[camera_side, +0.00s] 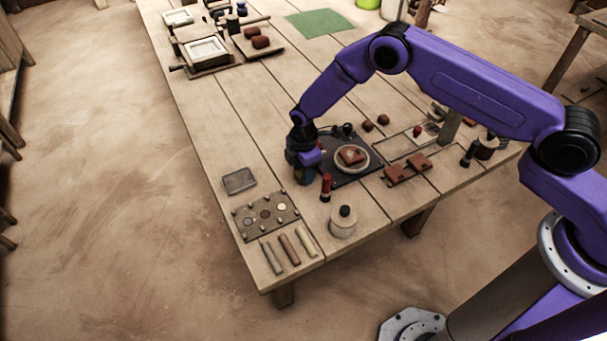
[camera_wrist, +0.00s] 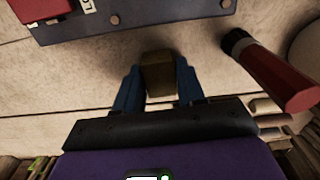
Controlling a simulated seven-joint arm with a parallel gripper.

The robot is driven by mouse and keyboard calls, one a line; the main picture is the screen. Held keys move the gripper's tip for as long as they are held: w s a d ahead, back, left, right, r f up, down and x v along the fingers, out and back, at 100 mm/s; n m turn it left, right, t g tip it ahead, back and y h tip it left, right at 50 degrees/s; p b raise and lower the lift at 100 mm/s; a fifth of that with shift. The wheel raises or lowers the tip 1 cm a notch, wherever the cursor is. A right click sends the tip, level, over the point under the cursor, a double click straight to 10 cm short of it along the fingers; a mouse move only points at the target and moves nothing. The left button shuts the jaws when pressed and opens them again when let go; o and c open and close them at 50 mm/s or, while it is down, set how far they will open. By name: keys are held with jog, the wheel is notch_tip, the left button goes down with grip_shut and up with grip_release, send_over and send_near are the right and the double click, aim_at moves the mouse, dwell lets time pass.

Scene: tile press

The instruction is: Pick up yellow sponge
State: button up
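A dull yellow-brown block (camera_wrist: 158,75), which looks like the sponge, is between the two blue fingers of my gripper (camera_wrist: 160,88) in the wrist view. The fingers flank it closely on its left and right, with little or no gap. Whether they press on it I cannot tell. In the side view my gripper (camera_side: 304,172) is low over the table, at the left edge of the dark plate. The sponge is hidden behind my gripper there.
The dark plate (camera_side: 333,172) holds a round dish. A pale pot (camera_side: 343,224), a grey tray (camera_side: 239,181) and a palette board (camera_side: 265,217) are near. Bare planks lie up-left.

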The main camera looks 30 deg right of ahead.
jog(key=shift+r, duration=0.15)
jog(key=shift+r, duration=0.6)
jog(key=s+d+r, duration=0.2)
jog(key=s+r, duration=0.3)
jog(key=r, duration=0.3)
jog(key=shift+d, duration=0.15)
jog(key=shift+s+d+r, duration=0.6)
jog(key=shift+s, duration=0.7)
jog(key=shift+s+d+r, duration=0.55)
jog(key=shift+s+d, duration=0.05)
jog(key=shift+s, duration=0.65)
jog(key=shift+s+d+r, duration=0.6)
jog(key=shift+s, duration=0.7)
jog(key=shift+c, duration=0.6)
